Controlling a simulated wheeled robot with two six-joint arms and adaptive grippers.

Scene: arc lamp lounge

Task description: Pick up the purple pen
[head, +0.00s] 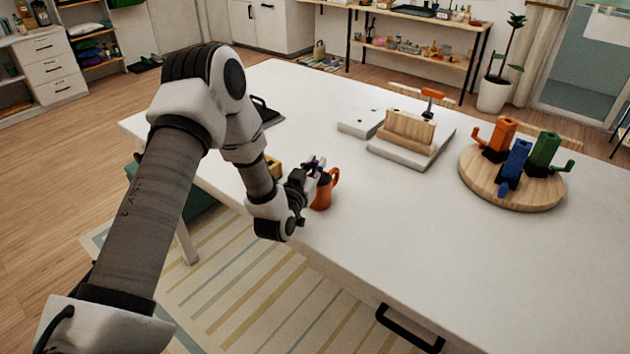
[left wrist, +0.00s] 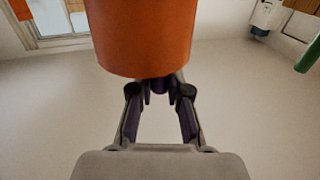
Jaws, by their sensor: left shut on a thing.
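The purple pen (head: 316,162) shows as a small purple piece at the fingertips of my left gripper (head: 311,171), just above the rim of an orange mug (head: 322,195). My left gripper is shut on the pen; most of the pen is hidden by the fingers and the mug. In the left wrist view, the orange mug (left wrist: 140,38) fills the top middle, and a dark purple piece shows between the fingertips (left wrist: 160,88). I cannot tell whether the pen's lower end is inside the mug. My right gripper is not in view.
The mug stands on the white table (head: 400,235) near its front edge. A wooden block on a pale board (head: 400,152) stands behind to the right. A round wooden board (head: 512,190) holds orange, blue and green pieces at the right. The table's front right is clear.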

